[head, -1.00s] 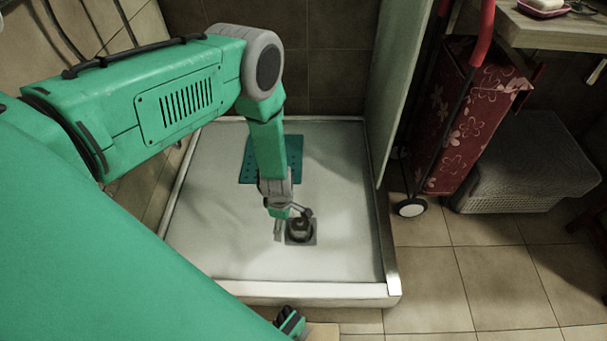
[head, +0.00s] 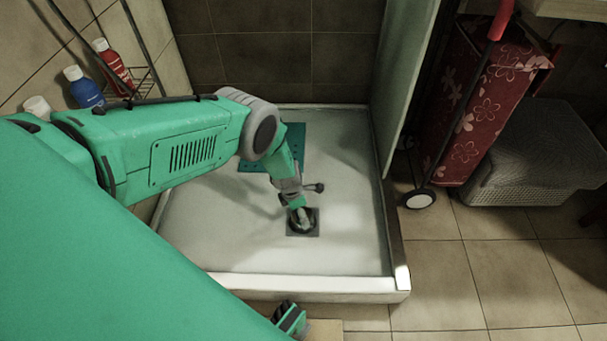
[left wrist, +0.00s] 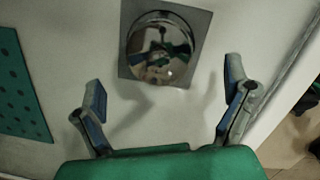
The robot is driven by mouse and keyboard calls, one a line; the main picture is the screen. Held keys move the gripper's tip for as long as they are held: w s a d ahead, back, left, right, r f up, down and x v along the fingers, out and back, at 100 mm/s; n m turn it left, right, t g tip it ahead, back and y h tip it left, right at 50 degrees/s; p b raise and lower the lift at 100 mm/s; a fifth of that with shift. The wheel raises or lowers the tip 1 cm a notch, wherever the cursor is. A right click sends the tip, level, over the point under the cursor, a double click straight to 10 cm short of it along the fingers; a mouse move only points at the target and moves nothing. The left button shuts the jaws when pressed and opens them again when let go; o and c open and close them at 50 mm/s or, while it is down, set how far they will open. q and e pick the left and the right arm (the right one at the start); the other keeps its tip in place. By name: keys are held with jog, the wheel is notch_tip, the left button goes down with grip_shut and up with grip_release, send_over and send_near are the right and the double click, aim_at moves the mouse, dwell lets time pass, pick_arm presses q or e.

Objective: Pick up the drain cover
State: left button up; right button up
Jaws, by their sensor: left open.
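The drain cover (left wrist: 160,48) is a shiny chrome dome on a square grey plate in the shower tray floor. In the head view the drain cover (head: 295,224) is partly hidden by my left gripper (head: 309,203). In the left wrist view my left gripper (left wrist: 166,70) is open, its two fingers wide apart and nothing between them. The dome shows ahead of the fingers, towards the top of that view, and neither finger is seen touching it.
The white shower tray (head: 350,283) has a raised rim. A teal perforated mat (head: 291,140) lies behind the drain. A glass panel (head: 405,80) stands at the right edge, with a red flowered trolley (head: 480,110) and grey basket (head: 530,150) beyond. Bottles (head: 84,88) stand at left.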

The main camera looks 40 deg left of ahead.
pick_arm(q)
jog(key=f+b, duration=0.2)
jog(key=f, duration=0.1)
jog(key=f+b, duration=0.1)
jog(key=shift+w+d+f, duration=0.2)
jog(key=shift+w+f, duration=0.15)
jog(key=shift+w+d+f, duration=0.1)
jog(key=shift+d, duration=0.05)
jog(key=c, duration=1.2)
jog(key=shift+c, duration=0.3)
